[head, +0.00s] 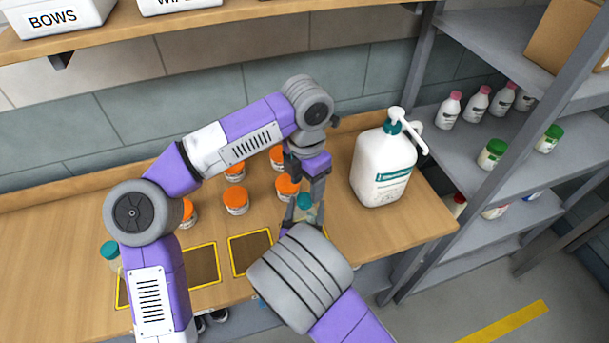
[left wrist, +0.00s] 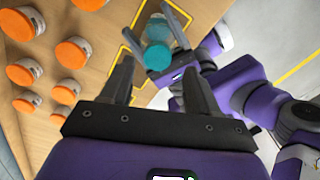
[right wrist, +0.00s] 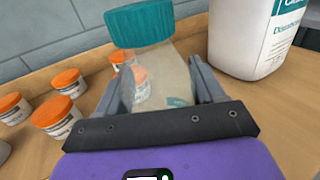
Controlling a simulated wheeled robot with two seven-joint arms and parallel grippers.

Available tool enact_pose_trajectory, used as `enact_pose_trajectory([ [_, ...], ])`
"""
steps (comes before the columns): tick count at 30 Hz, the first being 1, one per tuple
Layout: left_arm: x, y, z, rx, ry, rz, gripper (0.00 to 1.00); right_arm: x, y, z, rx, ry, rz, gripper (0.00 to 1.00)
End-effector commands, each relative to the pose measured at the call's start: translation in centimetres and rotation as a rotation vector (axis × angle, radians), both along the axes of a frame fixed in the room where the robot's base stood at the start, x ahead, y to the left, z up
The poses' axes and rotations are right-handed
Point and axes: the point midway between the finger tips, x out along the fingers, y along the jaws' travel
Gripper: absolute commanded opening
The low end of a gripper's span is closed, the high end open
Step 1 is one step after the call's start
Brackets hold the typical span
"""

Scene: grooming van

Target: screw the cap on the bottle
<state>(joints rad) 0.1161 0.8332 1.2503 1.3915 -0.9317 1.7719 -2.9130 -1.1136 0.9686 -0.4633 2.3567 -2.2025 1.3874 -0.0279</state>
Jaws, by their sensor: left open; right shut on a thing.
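The clear bottle (right wrist: 165,82) is upright between the fingers of my right gripper (right wrist: 162,75), which is shut on its body. The teal cap (right wrist: 140,23) sits over the bottle's mouth; I cannot tell how tightly. In the head view the cap (head: 304,201) shows just below my left gripper (head: 303,190), and my right gripper (head: 300,213) is mostly hidden by its own wrist. In the left wrist view the cap (left wrist: 157,56) lies between the open fingers of my left gripper (left wrist: 157,66), with gaps on both sides.
Several orange-lidded jars (head: 236,200) stand on the wooden bench (head: 420,222), left of the bottle. A white pump jug (head: 381,172) stands close on the right. Another teal-capped bottle (head: 110,250) is partly hidden by my left arm. Yellow-edged dark squares (head: 248,250) line the bench front.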

Motion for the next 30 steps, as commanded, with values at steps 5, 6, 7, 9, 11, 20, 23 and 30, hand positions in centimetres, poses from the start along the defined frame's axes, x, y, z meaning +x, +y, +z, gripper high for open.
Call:
enact_pose_trajectory([
  [5,0.2,-1.4,-0.6,-0.014,0.021,0.302,0.6,0.0,0.0,0.0,0.0,0.0,0.0,0.0],
  [6,0.3,-1.8,-0.7,-0.018,0.027,0.388,0.6,0.0,0.0,0.0,0.0,0.0,0.0,0.0],
  [7,0.4,-2.0,-0.7,-0.021,0.03,0.453,0.6,0.0,0.0,0.0,0.0,0.0,0.0,0.0],
  [9,0.6,-2.6,-0.9,-0.029,0.04,0.603,0.6,0.0,0.0,0.0,0.0,0.0,0.0,0.0],
  [11,0.8,-3.1,-1.1,-0.035,0.049,0.734,0.6,0.0,0.0,0.0,0.0,0.0,0.0,0.0],
  [20,1.6,-4.8,-1.4,-0.049,0.086,1.388,0.6,0.0,0.0,0.0,0.0,0.0,0.0,0.0],
  [23,1.6,-5.0,-1.6,-0.032,0.092,1.605,0.6,0.0,0.0,0.0,0.0,0.0,0.0,0.0],
  [30,1.1,-4.6,-2.0,0.042,0.057,2.127,0.6,0.0,0.0,0.0,0.0,0.0,0.0,0.0],
])
